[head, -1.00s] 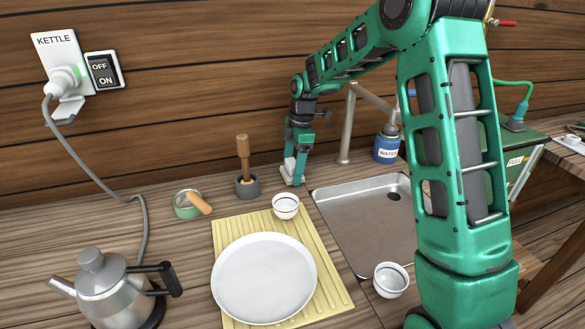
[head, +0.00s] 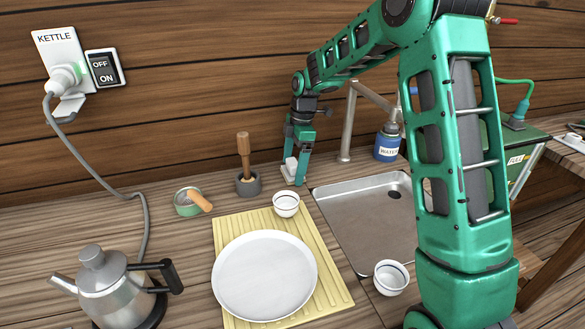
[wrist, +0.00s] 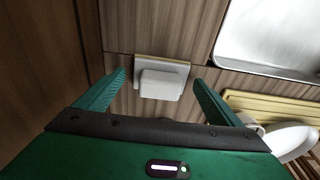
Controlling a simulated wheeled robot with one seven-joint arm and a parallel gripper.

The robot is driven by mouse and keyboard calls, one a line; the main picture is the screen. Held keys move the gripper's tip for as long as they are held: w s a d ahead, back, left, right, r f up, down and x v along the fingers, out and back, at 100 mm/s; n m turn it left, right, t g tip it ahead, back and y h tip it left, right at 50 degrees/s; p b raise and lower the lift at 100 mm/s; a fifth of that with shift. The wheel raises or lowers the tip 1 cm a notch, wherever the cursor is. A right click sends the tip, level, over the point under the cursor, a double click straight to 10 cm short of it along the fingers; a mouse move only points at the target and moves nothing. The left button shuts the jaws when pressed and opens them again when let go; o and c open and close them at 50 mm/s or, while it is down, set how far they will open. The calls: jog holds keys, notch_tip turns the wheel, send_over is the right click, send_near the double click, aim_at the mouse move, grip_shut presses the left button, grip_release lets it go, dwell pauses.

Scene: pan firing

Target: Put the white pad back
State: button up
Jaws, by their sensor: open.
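The white pad (wrist: 161,85) lies between the spread fingers of my gripper (wrist: 160,92) in the wrist view, with clear gaps on both sides. It rests on or against a flat pale base (wrist: 181,65) on the counter. In the head view, my gripper (head: 296,168) points down near the back wall, and the white pad (head: 290,165) shows partly between its fingers. My gripper is open and not touching the pad in the wrist view.
The sink (head: 350,205) is to the right of my gripper, with a tap (head: 348,125) behind. A mortar with pestle (head: 246,180) stands left. A bowl (head: 286,204) and a large plate (head: 263,277) sit on a yellow mat (head: 330,290). A kettle (head: 112,290) stands front left.

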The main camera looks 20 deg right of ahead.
notch_tip(320, 180, up, 10)
jog(key=d, duration=0.2)
jog(key=s+r+m+t, duration=0.2)
jog(key=s+r+m, duration=0.1)
jog(key=s+m, duration=0.75)
jog(key=s+d+f+m, duration=0.1)
jog(key=s+d+m, duration=0.3)
jog(key=s, duration=0.6)
jog(key=s+d+f+m+g+h, duration=0.1)
jog(key=s+d+m, duration=0.4)
jog(key=s, duration=0.6)
jog(key=s+d+f+m+g, duration=0.1)
jog(key=s+d+f+m, duration=0.2)
jog(key=s, duration=0.8)
jog(key=d+m, duration=0.2)
jog(key=d, duration=0.1)
jog(key=shift+h, duration=0.3)
jog(key=shift+d, duration=0.1)
jog(key=shift+w+f, duration=0.25)
jog(key=shift+w, duration=0.3)
